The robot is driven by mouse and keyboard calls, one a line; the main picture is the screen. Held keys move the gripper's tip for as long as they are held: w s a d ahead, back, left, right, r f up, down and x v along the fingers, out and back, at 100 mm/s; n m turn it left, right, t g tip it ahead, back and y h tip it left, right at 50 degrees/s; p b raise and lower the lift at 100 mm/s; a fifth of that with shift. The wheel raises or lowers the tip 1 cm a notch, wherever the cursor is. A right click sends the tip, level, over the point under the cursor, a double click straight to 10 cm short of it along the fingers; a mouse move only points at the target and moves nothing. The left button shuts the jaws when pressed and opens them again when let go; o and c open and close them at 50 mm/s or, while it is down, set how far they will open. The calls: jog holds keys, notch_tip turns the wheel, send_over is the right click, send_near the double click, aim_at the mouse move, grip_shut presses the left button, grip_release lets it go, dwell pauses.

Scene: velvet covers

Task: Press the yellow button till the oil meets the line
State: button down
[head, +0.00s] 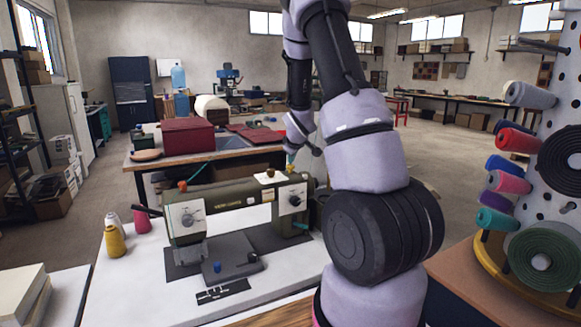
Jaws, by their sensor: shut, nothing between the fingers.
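A green sewing machine (236,206) with two white dials stands on the white table. A small yellow button-like piece (290,168) shows on top of its right end. A small pale plate (270,177) with a dark spot sits just left of it. My gripper (291,152) is shut and empty, pointing down just above the yellow piece. I cannot tell whether the tip touches it. The oil and its line are too small to make out. My own arm hides the area right of the machine.
Yellow (115,240) and pink (141,219) thread cones stand left of the machine. A low grey plate with a blue knob (217,267) lies in front. A red box (188,137) sits on the table behind. A pegboard of thread spools (517,140) rises at the right.

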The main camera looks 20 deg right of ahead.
aim_at(292, 166)
jog(key=shift+f, duration=0.85)
dwell(0.7)
dwell(0.4)
jog(key=shift+r, duration=1.25)
jog(key=shift+r, duration=0.1)
jog(key=shift+r, duration=2.45)
